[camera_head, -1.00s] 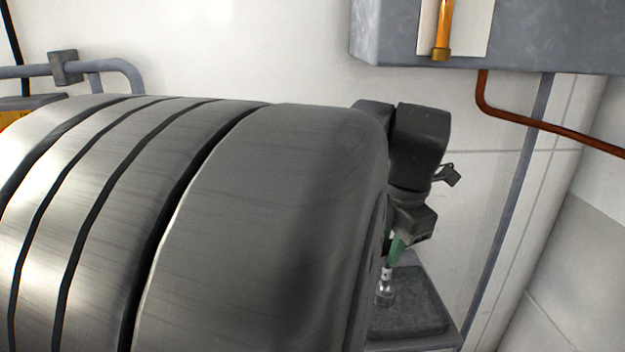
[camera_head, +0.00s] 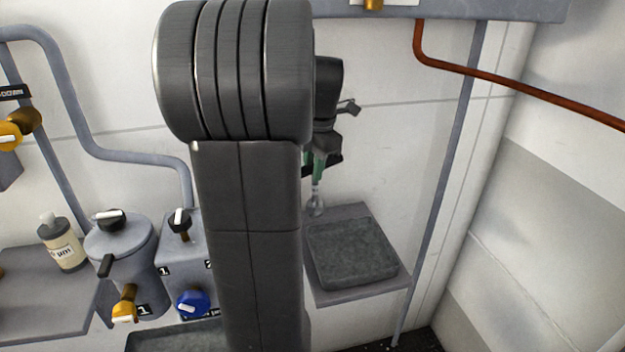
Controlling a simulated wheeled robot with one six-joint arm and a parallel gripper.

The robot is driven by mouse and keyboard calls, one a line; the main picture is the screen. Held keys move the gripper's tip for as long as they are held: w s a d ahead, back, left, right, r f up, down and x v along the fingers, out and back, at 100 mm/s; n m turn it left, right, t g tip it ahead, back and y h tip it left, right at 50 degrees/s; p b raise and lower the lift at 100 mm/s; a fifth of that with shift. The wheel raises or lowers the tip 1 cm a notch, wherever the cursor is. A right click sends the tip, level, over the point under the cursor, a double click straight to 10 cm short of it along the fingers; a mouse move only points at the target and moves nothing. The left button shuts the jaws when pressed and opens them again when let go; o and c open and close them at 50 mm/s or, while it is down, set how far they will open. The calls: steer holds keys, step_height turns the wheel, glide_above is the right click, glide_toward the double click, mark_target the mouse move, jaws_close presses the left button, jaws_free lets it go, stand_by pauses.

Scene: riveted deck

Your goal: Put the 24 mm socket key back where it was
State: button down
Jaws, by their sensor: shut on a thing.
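My gripper (camera_head: 318,172) shows right of my own arm's big dark column, partly hidden by it. It is shut on the socket key (camera_head: 316,200), which has a green part at the jaws and a pale metal socket end pointing down. The key hangs upright, just above and behind the left back corner of a grey slab-like pad (camera_head: 352,252) on a small shelf (camera_head: 362,290). I cannot tell whether its lower end touches anything. The size marking on the key cannot be read.
Left of my arm stand a grey canister (camera_head: 125,255) with a yellow valve, a box with a blue knob (camera_head: 193,303), and a labelled bottle (camera_head: 62,245) on a shelf. A red-brown pipe (camera_head: 520,85) and a grey wall cabinet (camera_head: 480,10) are above right. The pad's top is bare.

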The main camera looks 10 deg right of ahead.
mark_target(314, 203)
step_height(314, 203, down, 3)
steer(key=shift+f, duration=0.2)
steer(key=shift+w+f, duration=0.2)
steer(key=shift+f, duration=0.05)
steer(key=c, duration=1.3)
jaws_free()
steer(key=shift+o, duration=0.2)
steer(key=r, duration=0.5)
steer(key=s+r, duration=0.1)
steer(key=r, duration=0.1)
steer(key=shift+d+r+p, duration=0.2)
steer(key=shift+r+p, duration=0.05)
steer(key=shift+p, duration=0.05)
